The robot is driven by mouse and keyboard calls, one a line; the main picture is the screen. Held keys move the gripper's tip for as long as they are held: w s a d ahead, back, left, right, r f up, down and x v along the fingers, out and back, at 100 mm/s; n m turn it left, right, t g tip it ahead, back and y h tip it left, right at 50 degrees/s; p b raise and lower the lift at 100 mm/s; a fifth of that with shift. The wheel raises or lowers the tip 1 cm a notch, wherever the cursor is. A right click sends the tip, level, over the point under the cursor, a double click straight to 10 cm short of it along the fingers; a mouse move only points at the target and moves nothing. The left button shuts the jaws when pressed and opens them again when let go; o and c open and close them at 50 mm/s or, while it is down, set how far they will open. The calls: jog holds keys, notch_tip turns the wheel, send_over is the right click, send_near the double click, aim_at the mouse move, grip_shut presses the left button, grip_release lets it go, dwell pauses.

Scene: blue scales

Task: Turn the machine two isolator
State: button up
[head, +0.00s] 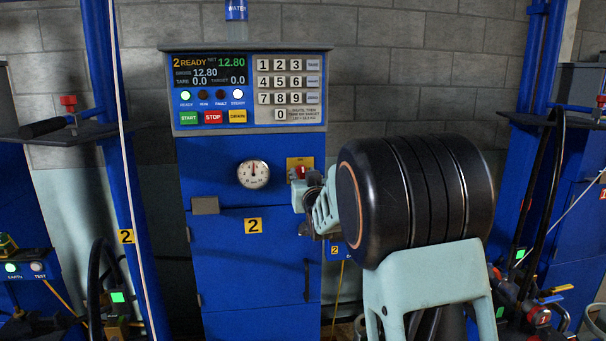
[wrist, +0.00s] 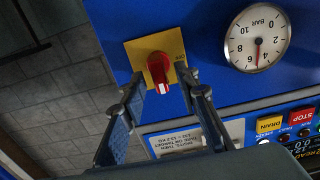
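The machine two isolator is a red rotary knob (wrist: 158,67) on a yellow plate (wrist: 136,52), fixed to the blue panel. In the head view the yellow plate (head: 293,162) is right of the gauge, and the knob (head: 302,172) is partly hidden by my gripper. My gripper (wrist: 162,86) is open, its two fingers apart with nothing held between them. In the wrist view the fingertips frame the knob on its left and right, with gaps beside it. How far they are from the plate is hard to tell. In the head view my gripper (head: 304,192) is just below the knob.
A round gauge (head: 253,174) is left of the isolator. Above it is a control panel (head: 250,90) with a lit "2 READY" display, keypad and coloured buttons. A blue post (head: 135,190) stands left, and another machine (head: 575,190) is at the right.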

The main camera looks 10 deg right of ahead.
jog(key=shift+w, duration=0.35)
grip_shut()
